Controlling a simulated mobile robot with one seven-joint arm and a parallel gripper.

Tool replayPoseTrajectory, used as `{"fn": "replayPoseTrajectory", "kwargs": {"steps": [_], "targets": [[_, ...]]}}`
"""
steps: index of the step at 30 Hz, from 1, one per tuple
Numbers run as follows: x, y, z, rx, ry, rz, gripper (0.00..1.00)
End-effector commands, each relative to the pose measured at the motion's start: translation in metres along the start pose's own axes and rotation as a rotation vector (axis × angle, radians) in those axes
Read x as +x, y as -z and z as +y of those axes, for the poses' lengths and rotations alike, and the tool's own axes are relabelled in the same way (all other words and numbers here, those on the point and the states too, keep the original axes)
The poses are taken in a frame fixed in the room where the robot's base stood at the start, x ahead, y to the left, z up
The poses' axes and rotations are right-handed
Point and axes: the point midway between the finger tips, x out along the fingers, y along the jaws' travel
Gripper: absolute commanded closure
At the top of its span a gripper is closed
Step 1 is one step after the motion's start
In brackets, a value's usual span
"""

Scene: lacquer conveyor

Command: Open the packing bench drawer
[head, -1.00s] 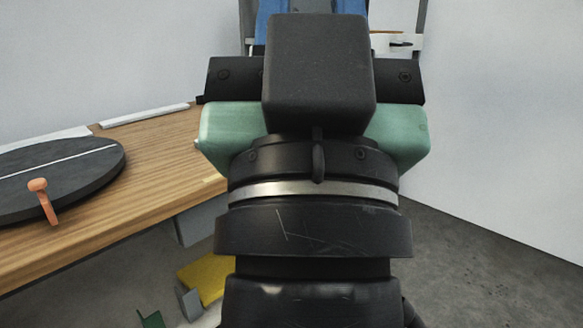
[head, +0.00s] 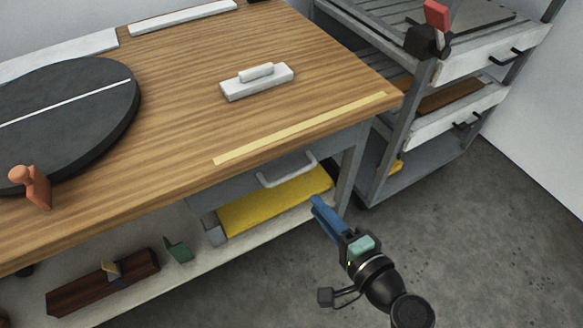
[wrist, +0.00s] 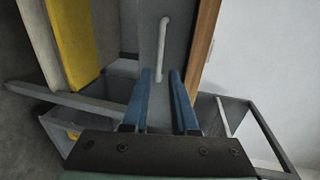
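The packing bench (head: 190,115) has a wooden top. Its grey drawer (head: 238,186) sits under the front edge and looks shut, with a pale bar handle (head: 287,171) on its front. In the wrist view the drawer front (wrist: 148,40) and handle (wrist: 162,45) lie straight ahead. My gripper (head: 316,203) is in front of the bench's right end, below and to the right of the handle. Its blue fingers are apart with nothing between them in the wrist view (wrist: 160,75). The fingertips are close to the handle's near end; I cannot tell whether they touch it.
A yellow item (head: 275,203) and a dark wooden block (head: 103,283) lie on the bench's lower shelf. A round dark turntable (head: 70,100) and a white block with a grip (head: 256,82) are on top. A grey rack (head: 400,140) stands right. The floor in front is clear.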

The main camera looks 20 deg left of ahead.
Motion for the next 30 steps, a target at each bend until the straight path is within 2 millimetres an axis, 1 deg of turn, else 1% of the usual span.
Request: {"fn": "replayPoseTrajectory", "kwargs": {"steps": [1, 9, 12, 15, 18, 21, 30], "targets": [[0.010, -0.001, 0.001, -0.003, 0.000, -0.004, 0.73], [0.066, 0.000, 0.001, -0.007, 0.000, -0.003, 0.73], [0.085, 0.000, 0.001, -0.008, -0.001, -0.002, 0.73], [0.100, 0.000, 0.001, -0.008, -0.001, -0.001, 0.73], [0.110, 0.000, 0.000, -0.007, 0.000, 0.000, 0.73], [0.116, 0.000, 0.000, -0.007, -0.001, 0.001, 0.73], [0.118, 0.001, -0.001, -0.007, -0.001, 0.002, 0.73]]}}
